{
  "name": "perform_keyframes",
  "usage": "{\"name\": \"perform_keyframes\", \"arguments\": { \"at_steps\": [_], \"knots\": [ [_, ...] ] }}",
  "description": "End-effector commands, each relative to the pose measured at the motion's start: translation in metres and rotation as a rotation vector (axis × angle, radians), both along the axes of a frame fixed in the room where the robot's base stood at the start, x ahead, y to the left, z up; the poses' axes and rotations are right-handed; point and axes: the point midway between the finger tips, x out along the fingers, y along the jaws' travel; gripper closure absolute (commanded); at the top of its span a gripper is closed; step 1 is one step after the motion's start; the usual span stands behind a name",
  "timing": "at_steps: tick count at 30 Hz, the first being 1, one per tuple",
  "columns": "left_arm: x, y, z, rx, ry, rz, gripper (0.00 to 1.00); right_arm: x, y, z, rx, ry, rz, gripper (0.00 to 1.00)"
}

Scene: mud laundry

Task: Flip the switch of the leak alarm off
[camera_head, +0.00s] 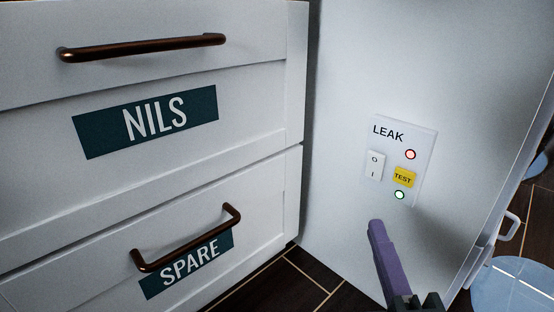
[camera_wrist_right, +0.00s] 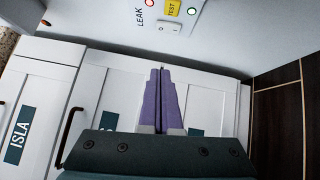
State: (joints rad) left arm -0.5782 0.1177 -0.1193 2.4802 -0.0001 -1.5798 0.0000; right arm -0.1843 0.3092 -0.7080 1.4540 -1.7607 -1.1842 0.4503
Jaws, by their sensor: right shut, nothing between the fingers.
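The leak alarm panel (camera_head: 421,145) is a white plate marked LEAK on a pale side wall. Its white rocker switch (camera_head: 374,166), marked O and I, sits at the plate's left. A red light is above a yellow TEST button (camera_head: 403,177), and a green-rimmed light is below it. My right gripper (camera_head: 376,225) has purple fingers, shut and empty, below the switch and apart from it. In the right wrist view the fingers (camera_wrist_right: 160,72) point toward the switch (camera_wrist_right: 168,28). My left gripper is not in view.
White drawers labelled NILS (camera_head: 146,121) and SPARE (camera_head: 190,262) with copper bar handles stand at the left. An ISLA drawer label (camera_wrist_right: 19,136) shows in the wrist view. Dark tiled floor lies below. A pale blue round thing (camera_head: 515,285) is at the lower right.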

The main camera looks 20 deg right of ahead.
Motion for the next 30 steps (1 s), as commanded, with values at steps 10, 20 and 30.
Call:
{"name": "perform_keyframes", "arguments": {
  "at_steps": [10, 20, 30],
  "knots": [
    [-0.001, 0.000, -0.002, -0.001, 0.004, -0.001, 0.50, 0.004, -0.002, 0.001, 0.002, -0.001, -0.004, 1.00],
    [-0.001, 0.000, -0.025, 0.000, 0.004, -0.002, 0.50, 0.058, -0.025, 0.003, 0.001, -0.005, -0.004, 1.00],
    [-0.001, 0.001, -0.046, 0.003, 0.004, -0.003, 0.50, 0.101, -0.061, 0.011, 0.000, -0.001, -0.003, 1.00]
  ]
}}
